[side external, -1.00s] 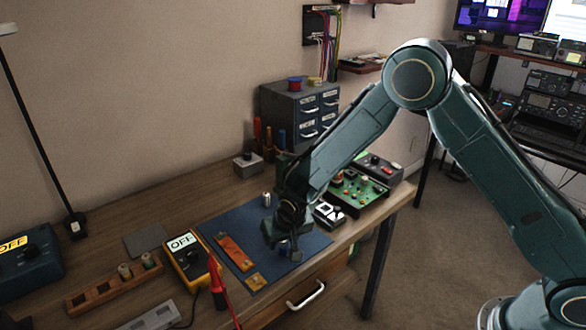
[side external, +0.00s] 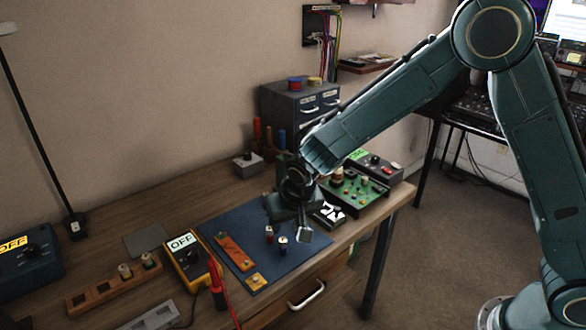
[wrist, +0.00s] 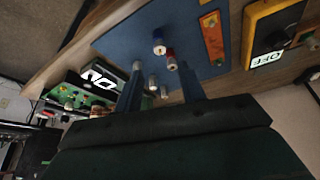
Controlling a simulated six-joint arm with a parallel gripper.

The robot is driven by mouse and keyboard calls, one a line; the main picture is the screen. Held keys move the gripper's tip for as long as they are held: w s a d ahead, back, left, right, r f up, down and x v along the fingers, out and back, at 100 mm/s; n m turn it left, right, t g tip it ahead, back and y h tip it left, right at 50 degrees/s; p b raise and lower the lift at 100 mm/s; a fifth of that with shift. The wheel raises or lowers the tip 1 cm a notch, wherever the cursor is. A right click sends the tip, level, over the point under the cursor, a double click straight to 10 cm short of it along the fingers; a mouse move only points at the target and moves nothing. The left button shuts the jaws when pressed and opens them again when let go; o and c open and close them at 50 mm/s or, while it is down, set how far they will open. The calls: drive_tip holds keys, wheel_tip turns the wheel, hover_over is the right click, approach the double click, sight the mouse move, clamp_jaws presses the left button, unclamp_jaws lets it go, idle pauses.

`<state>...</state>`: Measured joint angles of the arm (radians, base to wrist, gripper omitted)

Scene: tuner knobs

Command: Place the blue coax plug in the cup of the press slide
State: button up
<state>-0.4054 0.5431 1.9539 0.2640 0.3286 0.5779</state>
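A blue plug with a pale top (side external: 283,244) stands upright on the blue mat (side external: 310,244); it also shows in the wrist view (wrist: 158,44). A red plug (wrist: 171,61) stands close beside it, darker in the side view (side external: 269,235). My gripper (side external: 288,222) is above the mat, behind and above the two plugs. In the wrist view its fingers (wrist: 161,70) are spread, with nothing clearly held between them. Small pale-topped pieces (wrist: 152,84) show beyond the gap. I cannot tell for certain which fixture is the press slide.
An orange strip (side external: 234,252) and a small yellow plate (side external: 256,281) lie on the mat. A yellow meter (side external: 190,262) and wooden rack (side external: 110,286) stand left. A black-and-white device (side external: 328,214) and green board (side external: 358,191) stand right. A grey box (side external: 248,166) is behind.

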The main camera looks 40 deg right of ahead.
drive_tip(key=v, duration=0.2)
drive_tip(key=shift+s+a+r, duration=0.1)
drive_tip(key=shift+s+r, duration=0.1)
drive_tip(key=shift+r, duration=0.1)
drive_tip(key=shift+r, duration=0.1)
idle(0.4)
